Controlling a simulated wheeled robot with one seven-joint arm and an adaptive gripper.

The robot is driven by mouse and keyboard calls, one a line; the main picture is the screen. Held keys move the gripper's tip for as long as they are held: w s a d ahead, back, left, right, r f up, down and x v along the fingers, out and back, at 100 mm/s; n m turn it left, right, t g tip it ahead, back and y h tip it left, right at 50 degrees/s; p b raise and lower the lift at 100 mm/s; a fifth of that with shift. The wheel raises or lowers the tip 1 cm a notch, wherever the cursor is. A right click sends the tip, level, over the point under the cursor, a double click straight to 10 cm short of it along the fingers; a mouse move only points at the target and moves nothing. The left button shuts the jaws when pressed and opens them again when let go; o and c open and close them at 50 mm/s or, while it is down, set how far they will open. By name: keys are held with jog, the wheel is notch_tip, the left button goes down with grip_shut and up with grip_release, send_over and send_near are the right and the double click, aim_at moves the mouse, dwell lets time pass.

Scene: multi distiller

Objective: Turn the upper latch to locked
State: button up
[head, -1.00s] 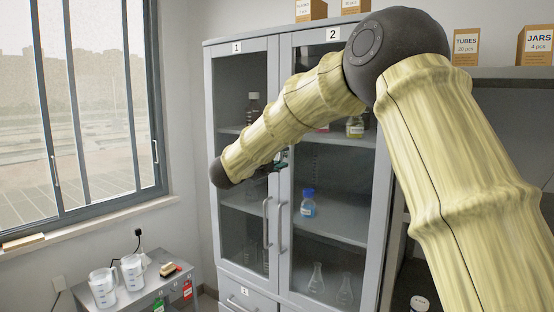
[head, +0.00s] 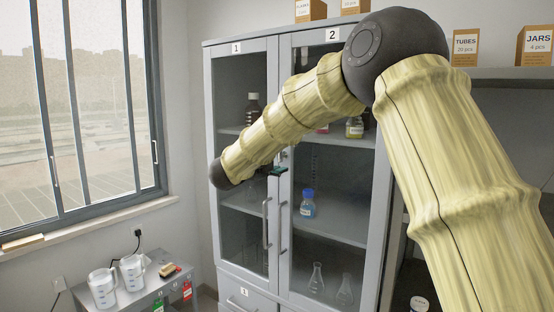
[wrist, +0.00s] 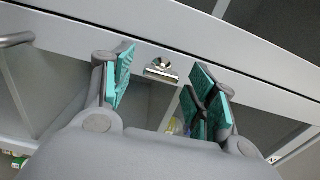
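The small silver latch (wrist: 161,70) sits on the grey door frame in the wrist view, at the upper middle. My gripper (wrist: 160,76) is open, with a teal-padded finger on each side of the latch and a visible gap on both sides. It does not appear to touch the latch. In the head view my gripper (head: 277,171) is mostly hidden behind my forearm, near where the two doors of the grey cabinet (head: 280,95) meet. I cannot tell from these views whether the latch is locked.
Two vertical door handles (head: 282,225) are below my gripper. Behind the glass are a blue-capped bottle (head: 308,206) and flasks (head: 316,278). A side table with jugs (head: 103,288) is at the lower left. A window (head: 90,110) is on the left wall.

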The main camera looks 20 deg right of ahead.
jog(key=v, duration=1.2)
jog(key=shift+f, duration=0.1)
